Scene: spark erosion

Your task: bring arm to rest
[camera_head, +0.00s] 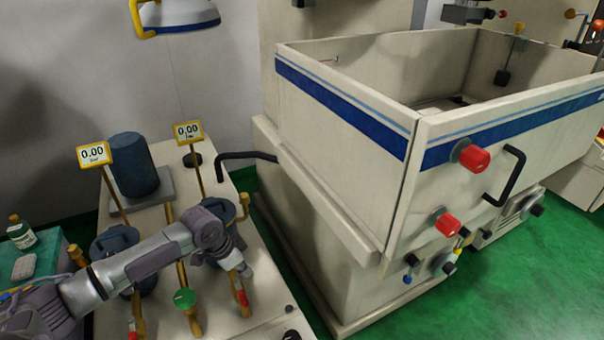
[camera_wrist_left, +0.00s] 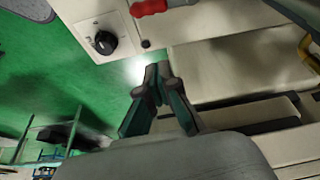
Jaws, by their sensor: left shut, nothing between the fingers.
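My left arm (camera_head: 135,262) comes in from the left in the head view and reaches over the pale bench with the gauges. Its wrist end (camera_head: 212,232) is above the front part of that bench, near a dark round cap and brass pipes. In the left wrist view my left gripper (camera_wrist_left: 157,82) is shut, with its dark green fingers together and nothing between them. Pale panels and green floor show beyond the fingertips. My right arm and gripper are not in view.
A large cream machine tank (camera_head: 345,125) with a blue stripe stands right of the bench. A black handle (camera_head: 245,156) juts between them. Two 0.00 gauges (camera_head: 94,154) on posts and a dark cylinder (camera_head: 133,165) stand behind my arm. Green floor (camera_head: 500,290) is clear at right.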

